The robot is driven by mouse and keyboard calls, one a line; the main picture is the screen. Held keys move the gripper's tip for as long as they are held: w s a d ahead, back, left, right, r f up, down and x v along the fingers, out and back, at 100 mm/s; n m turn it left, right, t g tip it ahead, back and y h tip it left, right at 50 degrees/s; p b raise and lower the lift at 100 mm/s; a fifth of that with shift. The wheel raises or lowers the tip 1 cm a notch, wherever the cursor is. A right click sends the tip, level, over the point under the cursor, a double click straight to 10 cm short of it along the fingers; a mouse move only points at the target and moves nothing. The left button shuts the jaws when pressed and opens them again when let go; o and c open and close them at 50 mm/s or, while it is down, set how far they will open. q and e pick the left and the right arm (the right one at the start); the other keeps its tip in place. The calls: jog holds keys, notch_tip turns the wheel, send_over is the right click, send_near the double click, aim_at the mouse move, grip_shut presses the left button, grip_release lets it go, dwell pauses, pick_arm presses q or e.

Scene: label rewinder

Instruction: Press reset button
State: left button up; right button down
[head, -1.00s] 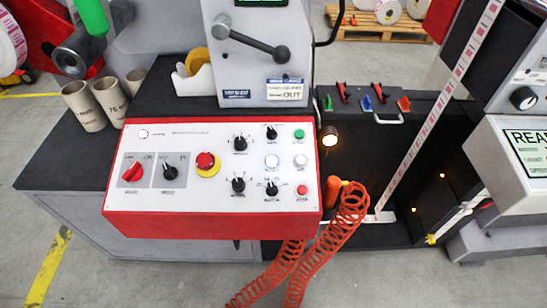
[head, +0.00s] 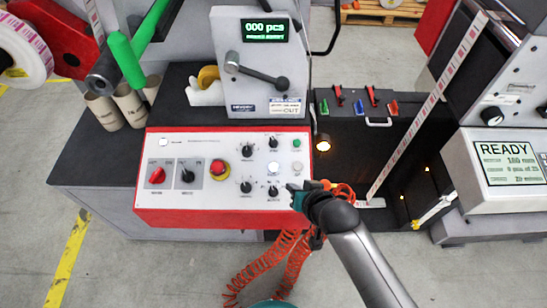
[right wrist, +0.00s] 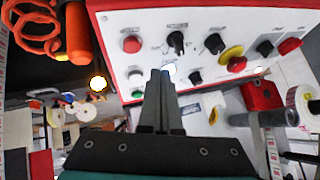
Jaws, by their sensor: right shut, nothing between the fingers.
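The control panel (head: 215,195) is a white slanted face on a red box. On its right side, in the head view, are a green button (head: 297,143), a white button (head: 297,168) and a pale, lit-looking button (head: 273,169). Their labels are too small to read. My right gripper (head: 292,189) is shut and empty at the panel's lower right corner, hiding the red button there. In the right wrist view, the shut fingertips (right wrist: 168,74) overlap the lower edge of the pale button (right wrist: 169,69); contact cannot be told. The red button (right wrist: 131,44) shows there. My left gripper is out of view.
A red emergency stop (head: 219,168) on yellow and several black knobs share the panel. An orange coiled hose (head: 255,270) hangs beside my right arm. A lever (head: 258,75) stands behind the panel. A display at right (head: 508,160) reads READY.

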notch_tip(320, 180, up, 7)
jog(key=t+y+p, duration=0.1)
jog(key=t+y, duration=0.1)
send_over(273, 167)
jog(key=s, duration=0.4)
jog(key=shift+s+d+r+m, duration=0.2)
jog(key=shift+d+m, duration=0.1)
jog(key=shift+m, duration=0.1)
jog(key=shift+f, duration=0.1)
jog(key=f+b, duration=0.2)
jog(key=w+f+b, duration=0.1)
jog(key=f+b, duration=0.2)
jog(key=w+f+b, duration=0.1)
jog(key=f+b, duration=0.1)
jog(key=b, duration=0.1)
jog(key=shift+f, duration=0.2)
jog(key=shift+w+f+b, duration=0.2)
jog(key=shift+f+b, duration=0.25)
jog(key=shift+f, duration=0.15)
dwell(0.4)
jog(key=shift+w+f, duration=0.1)
jog(key=shift+f, duration=0.15)
